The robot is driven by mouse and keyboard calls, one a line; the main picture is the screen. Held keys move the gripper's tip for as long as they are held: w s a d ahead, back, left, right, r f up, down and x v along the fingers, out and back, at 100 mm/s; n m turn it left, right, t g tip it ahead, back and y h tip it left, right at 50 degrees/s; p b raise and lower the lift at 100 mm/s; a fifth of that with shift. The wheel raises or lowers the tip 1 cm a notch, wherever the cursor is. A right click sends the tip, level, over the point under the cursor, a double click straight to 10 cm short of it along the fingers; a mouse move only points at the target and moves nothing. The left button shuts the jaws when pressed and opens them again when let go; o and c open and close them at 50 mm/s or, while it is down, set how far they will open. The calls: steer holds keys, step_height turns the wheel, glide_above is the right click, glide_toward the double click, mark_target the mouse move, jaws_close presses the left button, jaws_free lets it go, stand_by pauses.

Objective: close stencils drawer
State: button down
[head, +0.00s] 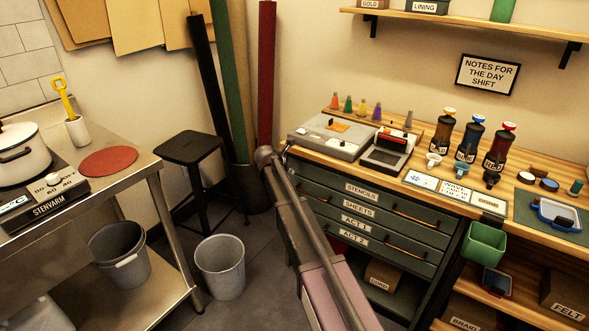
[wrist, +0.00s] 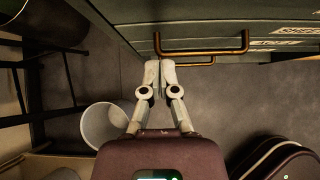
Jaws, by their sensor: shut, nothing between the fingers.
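The stencils drawer (head: 336,183) is the top dark green drawer under the wooden counter, with a white STENCILS label, in the head view. I cannot tell how far its front stands out from the drawers below. In the wrist view my gripper (wrist: 160,66) is shut and empty, fingertips together. The tips are close to two copper bar handles on the cabinet front, an upper one (wrist: 229,51) and a lower one (wrist: 199,64). I cannot tell whether they touch. In the head view my arm crosses in front of the cabinet's left side, and I cannot make out the fingertips.
More labelled drawers, SHEETS (head: 357,206) and ACT rows, lie below. A grey bin (head: 220,267) stands on the floor left of my arm and shows in the wrist view (wrist: 104,125). A black stool (head: 190,148) and steel table (head: 120,185) stand left.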

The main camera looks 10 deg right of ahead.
steer(key=p+v, duration=0.4)
steer(key=v, duration=0.3)
stand_by(0.5)
steer(key=s+d+f+m+g+y, duration=0.2)
steer(key=s+m, duration=0.7)
steer(key=s, duration=0.3)
steer(key=s+d+f+m+g+y, duration=0.2)
steer(key=s+d+m, duration=0.1)
steer(key=s+m, duration=0.8)
steer(key=s+d+f+m+g+y, duration=0.1)
steer(key=s+d+m+g+y, duration=0.15)
steer(key=s+m, duration=0.8)
steer(key=s+r+n+p, duration=0.3)
steer(key=r+p, duration=1.4)
steer(key=p, duration=0.1)
steer(key=shift+r, duration=0.4)
